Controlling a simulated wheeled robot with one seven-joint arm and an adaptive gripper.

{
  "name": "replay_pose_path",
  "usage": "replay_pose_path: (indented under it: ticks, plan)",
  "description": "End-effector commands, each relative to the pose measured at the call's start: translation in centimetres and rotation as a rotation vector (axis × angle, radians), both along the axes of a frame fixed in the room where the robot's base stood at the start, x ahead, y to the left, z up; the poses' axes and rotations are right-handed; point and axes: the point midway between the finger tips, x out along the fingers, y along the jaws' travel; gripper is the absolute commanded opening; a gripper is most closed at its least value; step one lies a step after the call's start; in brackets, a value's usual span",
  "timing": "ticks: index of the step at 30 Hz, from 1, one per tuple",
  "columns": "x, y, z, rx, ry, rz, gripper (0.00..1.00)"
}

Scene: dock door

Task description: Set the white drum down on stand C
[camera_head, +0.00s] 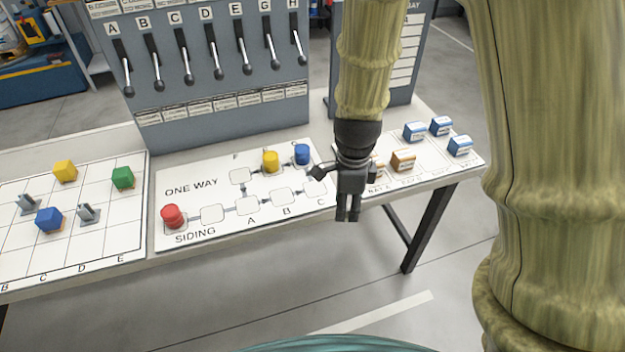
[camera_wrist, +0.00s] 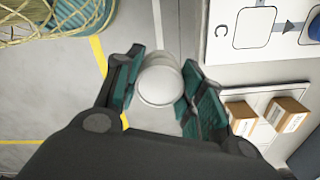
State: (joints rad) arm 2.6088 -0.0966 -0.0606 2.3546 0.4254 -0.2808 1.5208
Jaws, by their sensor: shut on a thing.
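The white drum (camera_wrist: 160,82) is held between the two fingers of my gripper (camera_wrist: 160,95) in the wrist view. Floor shows behind it, with the table edge to its right. In the head view my gripper (camera_head: 347,214) hangs near the table's front edge, right of stand C, and I cannot make out the drum there. Stand C (camera_head: 313,187) is a white pad on the track board, partly covered by my gripper. In the wrist view stand C (camera_wrist: 254,28) is empty, up and right of the drum.
The board also carries a red drum (camera_head: 173,216), a yellow drum (camera_head: 270,161) and a blue drum (camera_head: 302,154). Small boxes (camera_head: 403,160) stand on the right of the table. A lever panel (camera_head: 215,85) rises behind. Blocks (camera_head: 49,219) sit on a grid at left.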

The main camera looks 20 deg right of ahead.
Motion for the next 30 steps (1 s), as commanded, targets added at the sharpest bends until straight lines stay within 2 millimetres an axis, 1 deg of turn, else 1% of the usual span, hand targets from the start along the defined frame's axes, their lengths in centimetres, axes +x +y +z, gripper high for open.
replay_pose_path:
  ticks: [18,21,30]
  plan:
    - [11.8,2.6,-1.0,0.000,0.000,0.005,0.15]
    - [13.1,2.9,-1.1,-0.001,-0.001,0.007,0.15]
    - [14.7,3.3,-1.4,-0.001,0.000,0.006,0.15]
